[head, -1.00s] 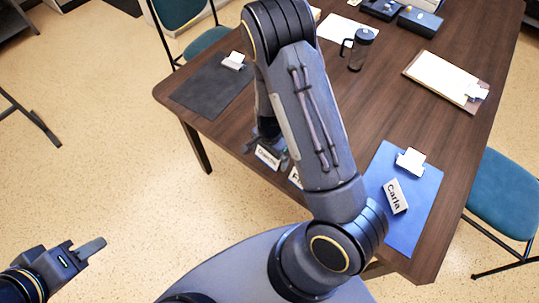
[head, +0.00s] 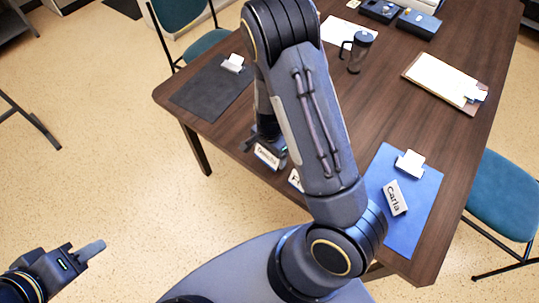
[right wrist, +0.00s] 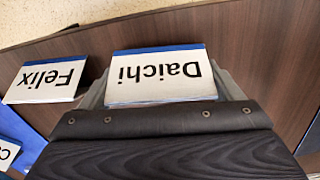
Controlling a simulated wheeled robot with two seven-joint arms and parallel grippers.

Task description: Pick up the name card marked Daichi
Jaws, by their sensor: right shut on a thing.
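The Daichi name card (right wrist: 157,75) is white with a blue top edge and black lettering, upside down in the right wrist view. It also shows small at the table's near edge in the head view (head: 266,157). My right gripper (right wrist: 160,90) is shut on it, with a grey finger at each side of the card. In the head view the right gripper (head: 266,146) is partly hidden by my own arm. I cannot tell whether the card touches the table. My left gripper (head: 88,251) is off the table at lower left, and its finger gap cannot be made out.
The Felix card (right wrist: 45,80) stands close beside the Daichi card. The Carla card (head: 395,197) lies on a blue mat (head: 408,237) at right. A dark mat (head: 207,97), a press jug (head: 360,51) and a clipboard (head: 440,78) are further back. Chairs flank the table.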

